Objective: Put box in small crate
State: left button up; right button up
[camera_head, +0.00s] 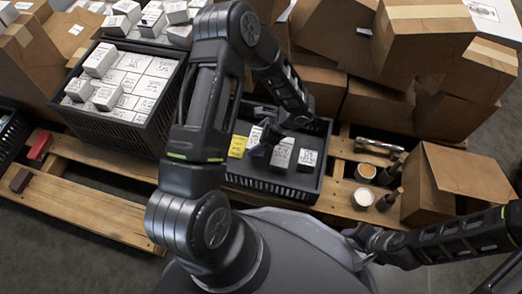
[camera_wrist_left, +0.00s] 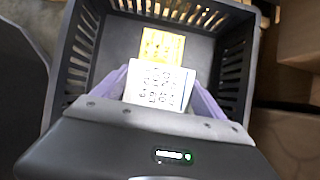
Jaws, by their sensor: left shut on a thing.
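The small black crate (camera_head: 262,184) stands on the pallet in the middle of the head view. It holds a yellow box (camera_head: 237,146) and white printed boxes at its right (camera_head: 282,153) (camera_head: 308,158). My left gripper (camera_head: 260,149) reaches into it with its purple fingers shut on a white printed box (camera_wrist_left: 158,86). In the left wrist view the held box is inside the crate walls (camera_wrist_left: 82,45), close to the yellow box (camera_wrist_left: 162,46). Whether it rests on the floor is hidden. My right gripper (camera_head: 362,241) is low at the right, its fingers unclear.
A larger black crate (camera_head: 115,125) full of white boxes stands at the left. Cardboard boxes (camera_head: 460,182) crowd the right and back. Round cans (camera_head: 363,198) and dark bottles stand right of the small crate. The left pallet slats (camera_head: 85,207) are mostly bare.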

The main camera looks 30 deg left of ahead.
pick_arm(q)
notch_tip(320, 180, down, 2)
jog(key=shift+f+b, duration=0.25)
jog(key=shift+b, duration=0.05)
jog(key=shift+r, duration=0.1)
jog(key=shift+f+b, duration=0.9)
jog(key=shift+f, duration=1)
jog(key=shift+f, duration=0.2)
jog(key=o, duration=1.4)
jog(key=shift+r, duration=0.1)
